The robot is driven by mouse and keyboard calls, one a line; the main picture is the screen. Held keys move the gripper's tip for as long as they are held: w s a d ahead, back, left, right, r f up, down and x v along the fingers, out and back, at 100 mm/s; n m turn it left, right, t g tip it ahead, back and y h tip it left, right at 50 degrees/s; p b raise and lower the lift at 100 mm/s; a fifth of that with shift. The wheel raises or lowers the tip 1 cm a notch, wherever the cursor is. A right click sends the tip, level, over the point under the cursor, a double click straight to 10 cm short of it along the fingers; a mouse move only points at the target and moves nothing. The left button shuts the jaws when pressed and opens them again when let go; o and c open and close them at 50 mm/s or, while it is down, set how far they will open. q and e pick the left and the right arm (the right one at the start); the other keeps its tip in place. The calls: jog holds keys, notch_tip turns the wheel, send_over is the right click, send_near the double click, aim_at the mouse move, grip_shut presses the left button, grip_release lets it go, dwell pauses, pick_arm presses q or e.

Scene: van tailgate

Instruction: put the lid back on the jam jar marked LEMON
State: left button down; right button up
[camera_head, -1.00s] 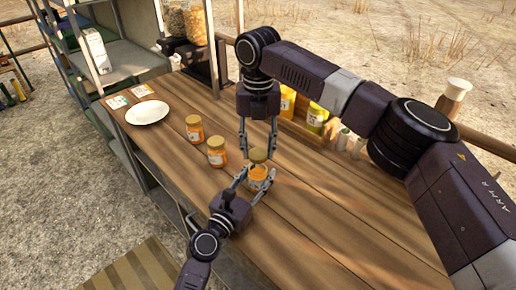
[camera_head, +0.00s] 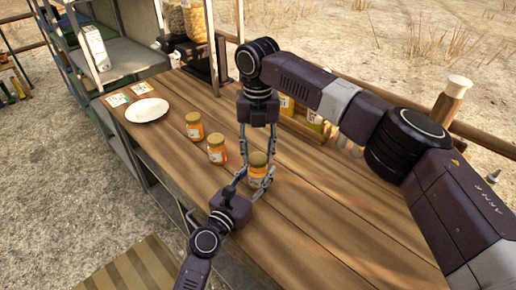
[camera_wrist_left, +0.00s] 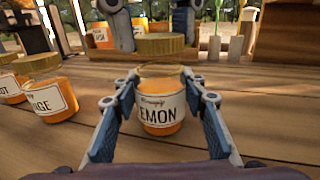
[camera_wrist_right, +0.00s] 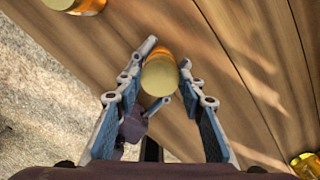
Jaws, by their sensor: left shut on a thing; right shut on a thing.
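The LEMON jar (camera_wrist_left: 160,115), with orange contents and a white label, stands upright on the wooden table. My left gripper (camera_head: 257,182) is shut around its body. A gold lid (camera_wrist_left: 160,45) is held flat above the jar by my right gripper (camera_head: 257,163), which is shut on its rim. In the left wrist view a gap shows between the lid and the open glass mouth (camera_wrist_left: 160,70). The lid also shows from above between the fingertips in the right wrist view (camera_wrist_right: 160,76), where it hides most of the jar.
Two lidded jars stand left of the LEMON jar: one marked with letters ending "NGE" (camera_head: 216,150) and another (camera_head: 194,127). A white plate (camera_head: 147,110) and cards (camera_head: 117,100) lie further left. A crate with yellow packs (camera_head: 300,122) is behind my right arm.

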jog(key=shift+f, duration=0.55)
dwell(0.6)
